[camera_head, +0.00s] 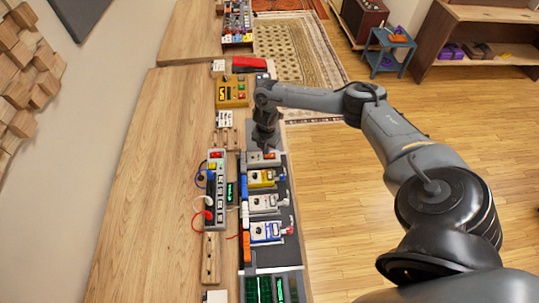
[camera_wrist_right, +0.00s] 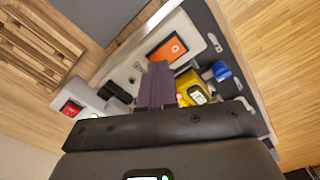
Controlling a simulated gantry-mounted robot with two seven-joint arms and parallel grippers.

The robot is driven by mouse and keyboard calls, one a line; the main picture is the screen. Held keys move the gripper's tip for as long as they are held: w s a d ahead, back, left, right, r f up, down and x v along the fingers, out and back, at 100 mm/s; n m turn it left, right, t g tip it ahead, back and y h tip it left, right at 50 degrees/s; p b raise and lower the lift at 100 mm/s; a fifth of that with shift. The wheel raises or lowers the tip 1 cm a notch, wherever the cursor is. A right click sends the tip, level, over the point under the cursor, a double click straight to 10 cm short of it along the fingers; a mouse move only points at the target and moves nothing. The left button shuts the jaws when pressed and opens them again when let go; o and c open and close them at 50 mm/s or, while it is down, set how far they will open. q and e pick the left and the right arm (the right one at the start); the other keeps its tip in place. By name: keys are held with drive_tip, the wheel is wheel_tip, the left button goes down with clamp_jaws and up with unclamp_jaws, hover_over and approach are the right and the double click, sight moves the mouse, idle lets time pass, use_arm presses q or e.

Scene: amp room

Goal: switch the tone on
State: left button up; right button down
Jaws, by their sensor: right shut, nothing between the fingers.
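My right gripper (camera_head: 265,145) comes down over the far end of the row of pedals, and its fingertips are hard to make out in the head view. In the right wrist view its two dark purple fingers (camera_wrist_right: 155,86) are together and empty. They point at a light grey box with an orange panel (camera_wrist_right: 168,47), which also shows in the head view (camera_head: 268,158). I cannot tell whether they touch it. No readable label shows which device is the tone. My left gripper is not in view.
A yellow pedal (camera_head: 262,179) and white pedals (camera_head: 263,203) follow toward me. A power strip (camera_head: 212,190) with a red switch (camera_wrist_right: 72,108) stands left of the row. A yellow-orange box (camera_head: 232,91) stands beyond. The wooden bench (camera_head: 155,190) is clear on the left.

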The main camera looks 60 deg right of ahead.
idle(0.5)
drive_tip(key=shift+f+b, duration=0.35)
drive_tip(key=shift+f, duration=0.2)
drive_tip(key=shift+f+b, duration=0.3)
drive_tip(key=shift+f, duration=0.1)
idle(0.4)
wheel_tip(320, 180, up, 4)
drive_tip(key=p, duration=0.4)
drive_tip(key=shift+r, duration=0.15)
drive_tip(key=shift+r+p, duration=1.4)
drive_tip(key=shift+p, duration=0.05)
drive_tip(key=shift+s, duration=0.1)
